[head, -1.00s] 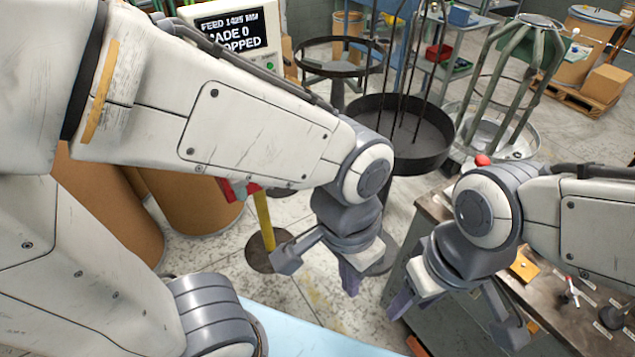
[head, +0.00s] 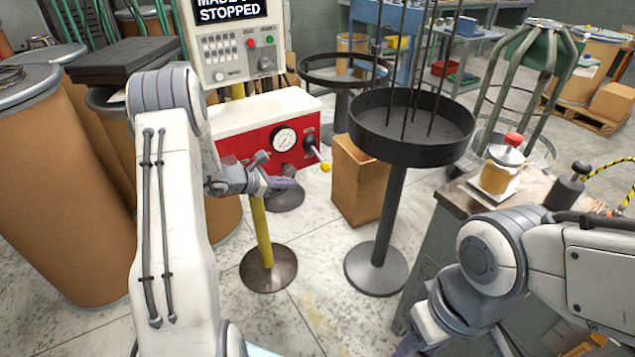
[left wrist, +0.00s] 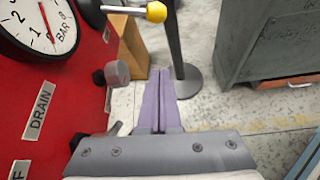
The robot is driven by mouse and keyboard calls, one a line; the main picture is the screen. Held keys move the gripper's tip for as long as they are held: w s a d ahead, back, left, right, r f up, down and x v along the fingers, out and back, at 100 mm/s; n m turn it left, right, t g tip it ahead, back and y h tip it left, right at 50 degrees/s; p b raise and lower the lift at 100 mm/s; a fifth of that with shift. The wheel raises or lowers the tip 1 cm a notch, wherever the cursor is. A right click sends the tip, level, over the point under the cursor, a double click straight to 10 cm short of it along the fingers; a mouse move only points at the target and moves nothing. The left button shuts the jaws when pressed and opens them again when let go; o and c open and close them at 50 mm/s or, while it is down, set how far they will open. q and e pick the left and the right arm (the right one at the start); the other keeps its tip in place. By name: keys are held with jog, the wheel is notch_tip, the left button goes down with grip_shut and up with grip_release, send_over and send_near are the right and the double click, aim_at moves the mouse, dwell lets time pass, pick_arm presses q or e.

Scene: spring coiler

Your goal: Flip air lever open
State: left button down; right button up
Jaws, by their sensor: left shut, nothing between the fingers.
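The air lever, a thin rod with a yellow knob (head: 325,168), sticks out of the right end of the red air panel (head: 235,125). In the left wrist view the yellow knob (left wrist: 156,12) is at the top, and its rod reaches left toward the panel. My left gripper (head: 290,182) is in front of the panel, left of and slightly below the knob. Its fingers (left wrist: 162,78) are together, empty, and apart from the lever. My right gripper (head: 408,345) is low at the bottom edge, partly cut off.
A pressure gauge (head: 285,139) and a grey drain knob (left wrist: 117,72) sit on the panel near my left gripper. A control box (head: 235,50) stands above. A black round tray on a stand (head: 385,210) and a cardboard box (head: 358,185) are to the right. Brown drums (head: 55,190) stand left.

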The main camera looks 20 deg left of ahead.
aim_at(321, 161)
dwell(0.3)
pick_arm(q)
jog(key=w+d+f, duration=0.1)
jog(key=w+d, duration=0.4)
jog(key=w, duration=0.2)
jog(key=shift+w+d, duration=0.25)
jog(key=shift+d, duration=0.15)
jog(key=shift+p, duration=0.3)
